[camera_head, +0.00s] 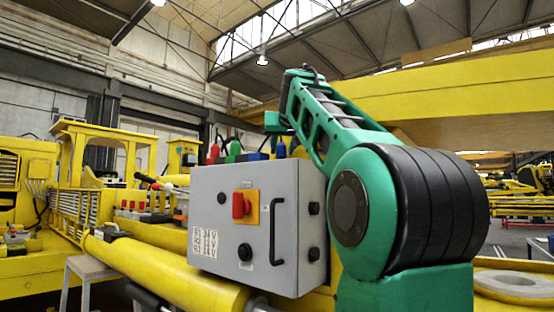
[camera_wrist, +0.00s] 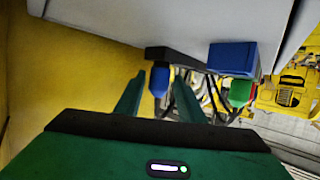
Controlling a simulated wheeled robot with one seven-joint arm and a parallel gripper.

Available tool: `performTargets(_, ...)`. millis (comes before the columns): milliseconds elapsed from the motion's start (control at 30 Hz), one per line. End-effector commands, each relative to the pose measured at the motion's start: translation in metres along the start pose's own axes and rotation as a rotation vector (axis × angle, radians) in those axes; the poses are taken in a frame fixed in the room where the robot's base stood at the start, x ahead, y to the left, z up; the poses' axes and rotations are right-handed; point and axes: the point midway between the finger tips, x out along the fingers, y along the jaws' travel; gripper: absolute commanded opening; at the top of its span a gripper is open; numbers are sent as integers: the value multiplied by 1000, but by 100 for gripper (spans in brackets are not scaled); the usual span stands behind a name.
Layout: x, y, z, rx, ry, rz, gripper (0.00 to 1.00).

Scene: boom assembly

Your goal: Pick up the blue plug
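The blue plug (camera_head: 281,149) shows at the top right edge of the grey control box (camera_head: 240,225), partly hidden by my green arm. In the wrist view the blue plug (camera_wrist: 160,81) appears in the gap between the fingertips of my gripper (camera_wrist: 159,78). The fingers stand apart with visible space on both sides of the plug, and I cannot tell how deep it sits between them. In the head view my gripper (camera_head: 275,122) is small and seen from the side above the box.
A blue block (camera_wrist: 233,58) and a green plug (camera_wrist: 240,93) with dark cables are right of the blue plug in the wrist view. A red plug (camera_head: 214,152) stands farther left on the box. Yellow machinery (camera_head: 170,236) surrounds the box.

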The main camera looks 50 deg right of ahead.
Motion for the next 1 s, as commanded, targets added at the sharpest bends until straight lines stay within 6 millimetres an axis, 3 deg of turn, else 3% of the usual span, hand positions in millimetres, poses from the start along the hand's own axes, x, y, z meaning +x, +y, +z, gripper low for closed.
performTargets(233,31,-1,0,-1,-1,1,36)
performTargets(533,35,-1,0,0,0,0,36)
performTargets(667,35,-1,0,0,-1,0,4)
performTargets(1000,34,-1,-1,0,0,0,3)
